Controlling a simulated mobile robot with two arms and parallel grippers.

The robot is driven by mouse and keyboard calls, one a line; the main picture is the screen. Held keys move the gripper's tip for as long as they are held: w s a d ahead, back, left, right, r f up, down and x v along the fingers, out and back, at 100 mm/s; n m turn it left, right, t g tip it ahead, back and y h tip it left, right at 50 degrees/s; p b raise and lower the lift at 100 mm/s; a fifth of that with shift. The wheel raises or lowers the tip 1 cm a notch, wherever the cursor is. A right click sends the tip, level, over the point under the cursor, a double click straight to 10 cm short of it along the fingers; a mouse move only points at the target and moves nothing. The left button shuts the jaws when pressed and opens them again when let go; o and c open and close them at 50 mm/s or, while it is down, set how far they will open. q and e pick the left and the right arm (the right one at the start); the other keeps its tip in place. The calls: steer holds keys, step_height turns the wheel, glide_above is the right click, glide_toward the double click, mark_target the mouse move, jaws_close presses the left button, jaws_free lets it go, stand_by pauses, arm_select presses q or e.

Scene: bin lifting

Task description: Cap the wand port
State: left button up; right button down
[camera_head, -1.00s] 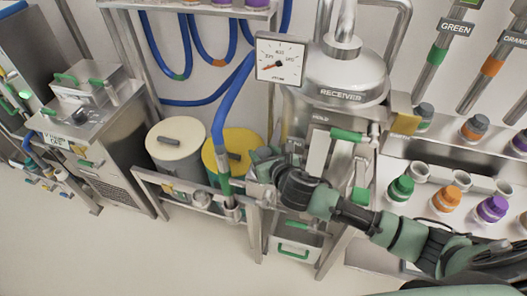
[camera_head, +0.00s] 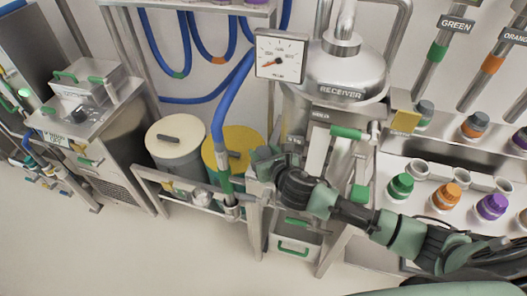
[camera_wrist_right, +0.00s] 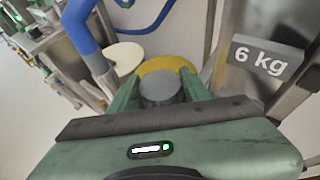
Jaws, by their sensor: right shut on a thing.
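My right gripper (camera_head: 258,160) is at the right end of the low metal rack, beside the blue hose. In the right wrist view its two green fingers (camera_wrist_right: 160,85) are shut on a grey round cap (camera_wrist_right: 161,90). The cap is hard to make out in the head view. The hose also shows in the right wrist view (camera_wrist_right: 80,28). I cannot clearly pick out the wand port. My left gripper is not in view.
The steel receiver (camera_head: 345,75) with a dial gauge (camera_head: 281,55) stands right of the hose. A white-lidded drum (camera_head: 174,140) and a yellow-lidded drum (camera_head: 238,142) stand behind the rack (camera_head: 185,200). Coloured caps (camera_head: 446,196) sit on the right shelf. Floor in front is clear.

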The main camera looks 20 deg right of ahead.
steer(key=shift+s+f, duration=0.1)
steer(key=shift+f, duration=0.05)
steer(key=c, duration=0.6)
jaws_free()
steer(key=b+v, duration=0.1)
steer(key=v, duration=0.6)
steer(key=shift+s, duration=0.3)
